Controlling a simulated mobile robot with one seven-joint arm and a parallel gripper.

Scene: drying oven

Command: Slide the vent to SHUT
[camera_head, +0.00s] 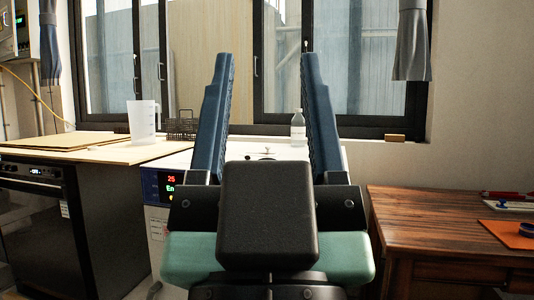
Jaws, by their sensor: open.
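My gripper (268,60) is in the middle of the head view, its two blue fingers pointing up and wide apart. Nothing is between them. Behind it stands a white-topped unit with a lit display panel (165,186), which appears to be the drying oven. My gripper hides most of its front and part of its top. A small grey and dark fitting (266,152) shows on the top between the fingers. I cannot tell whether it is the vent or how it is set. No SHUT marking is readable.
A clear bottle (298,127) stands at the back right of the white top. On the left counter (70,148) are a plastic jug (142,122) and a wire rack (182,126). A wooden table (440,225) with small items is at right. Windows line the back.

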